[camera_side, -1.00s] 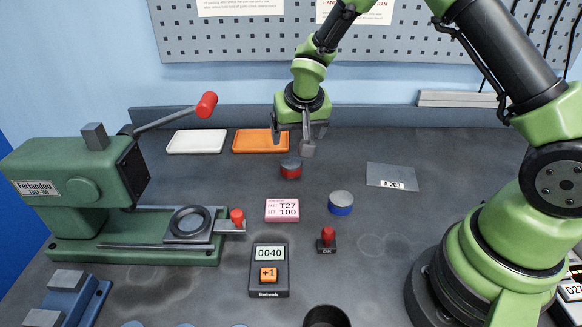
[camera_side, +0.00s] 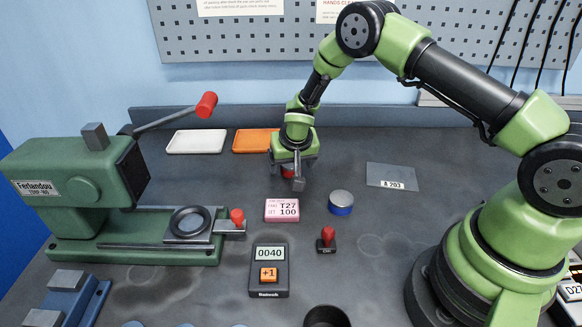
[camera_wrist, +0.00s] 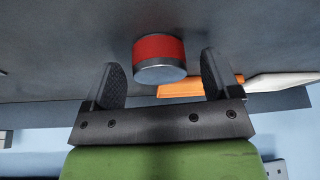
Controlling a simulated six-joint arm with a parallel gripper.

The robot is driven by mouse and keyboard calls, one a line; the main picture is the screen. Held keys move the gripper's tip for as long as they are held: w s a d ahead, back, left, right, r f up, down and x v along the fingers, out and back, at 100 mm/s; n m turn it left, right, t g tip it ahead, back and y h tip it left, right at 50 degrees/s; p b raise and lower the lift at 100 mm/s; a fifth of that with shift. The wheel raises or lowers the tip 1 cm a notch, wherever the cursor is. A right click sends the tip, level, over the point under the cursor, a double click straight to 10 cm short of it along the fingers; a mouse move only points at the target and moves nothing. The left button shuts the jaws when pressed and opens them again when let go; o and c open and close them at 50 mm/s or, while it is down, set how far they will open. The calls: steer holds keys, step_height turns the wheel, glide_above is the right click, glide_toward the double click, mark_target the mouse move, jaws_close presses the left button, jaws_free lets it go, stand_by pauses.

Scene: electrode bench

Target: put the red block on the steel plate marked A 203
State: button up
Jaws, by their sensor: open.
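The red block (camera_wrist: 160,52) is a short cylinder with a red side and a grey metal face. In the wrist view it stands between and a little beyond the two open fingers of my gripper (camera_wrist: 160,80), with a gap on each side. In the side view my gripper (camera_side: 293,178) is low over the block and hides most of it; only a bit of red (camera_side: 288,174) shows. The steel plate marked A 203 (camera_side: 391,173) lies flat on the bench to the right of the gripper, with nothing on it.
The orange tray (camera_side: 252,141) and white tray (camera_side: 195,141) lie behind, to the left. A green press (camera_side: 75,190) fills the left. The bench between gripper and plate is clear.

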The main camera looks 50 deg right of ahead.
steer(key=c, duration=1.4)
step_height(320, 180, up, 10)
steer(key=m+g, duration=0.7)
steer(key=m, duration=1.4)
glide_above(396, 175)
steer(key=a, duration=0.1)
steer(key=shift+h, duration=0.4)
steer(key=f, duration=0.4)
steer(key=shift+w+a+f, duration=0.15)
steer(key=shift+w+f, duration=0.05)
steer(key=shift+w, duration=0.2)
steer(key=shift+w+f, duration=0.1)
steer(key=shift+f, duration=2.4)
